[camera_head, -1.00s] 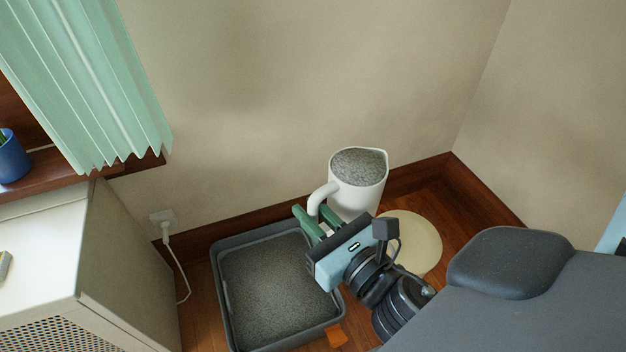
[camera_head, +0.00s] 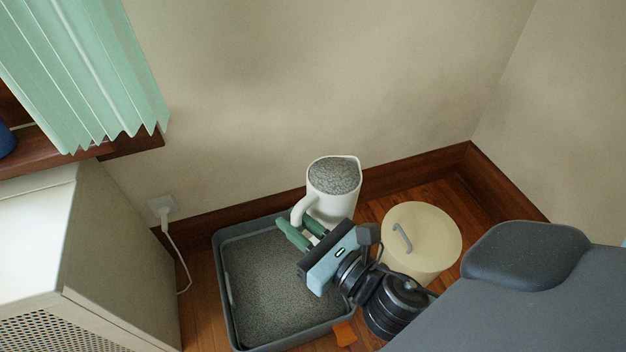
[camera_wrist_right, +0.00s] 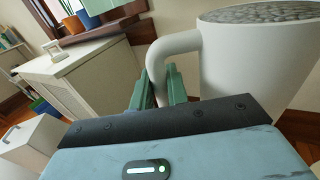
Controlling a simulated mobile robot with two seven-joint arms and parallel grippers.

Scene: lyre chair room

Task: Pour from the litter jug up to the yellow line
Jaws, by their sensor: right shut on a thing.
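The white litter jug (camera_head: 333,198) is upright and full of grey litter near its rim. My right gripper (camera_head: 303,234) is shut on the jug's handle, which also shows between the green fingers in the right wrist view (camera_wrist_right: 162,84). The jug is held over the back right corner of a dark grey litter tray (camera_head: 229,318). Grey litter (camera_head: 275,285) covers the tray's floor. I cannot make out a yellow line. My left gripper is not in view.
A cream lidded bin (camera_head: 428,232) stands right of the tray. A white perforated cabinet (camera_head: 105,250) is at the left, with a plug and cord (camera_head: 170,222) by the wall. Wall and skirting close off the back.

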